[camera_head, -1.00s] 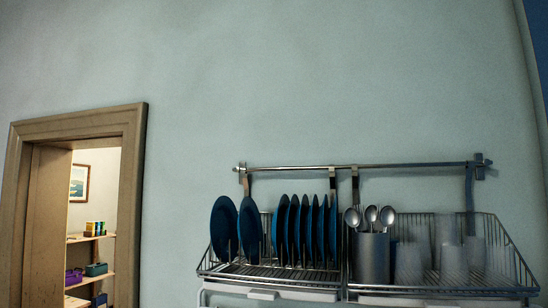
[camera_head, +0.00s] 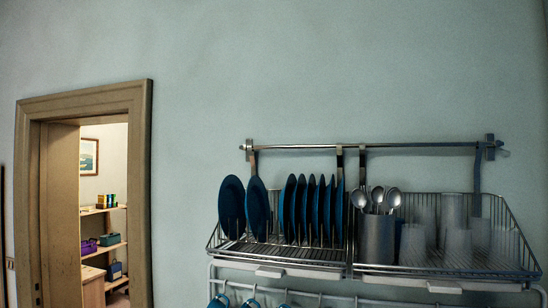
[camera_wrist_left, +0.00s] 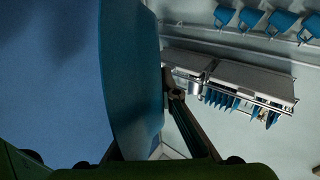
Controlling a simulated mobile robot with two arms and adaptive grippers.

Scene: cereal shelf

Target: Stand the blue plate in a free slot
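In the left wrist view a blue plate (camera_wrist_left: 131,75) fills the left side, very close, its broad face to the left and its rim towards the middle. My left gripper (camera_wrist_left: 165,110) is on this plate, with one dark finger along its right side; the other finger is hidden behind the plate. In the head view several blue plates (camera_head: 301,208) stand upright in the left half of the wire dish rack (camera_head: 300,262). Two stand at the left end, with a gap between them and the closer group. Neither gripper shows in the head view.
The right half of the rack holds a metal cutlery cup (camera_head: 376,239) with spoons and several clear glasses (camera_head: 458,243). Blue mugs (camera_head: 219,302) hang below. A rail (camera_head: 400,145) runs above. A doorway (camera_head: 105,180) opens at the left; the wall between is bare.

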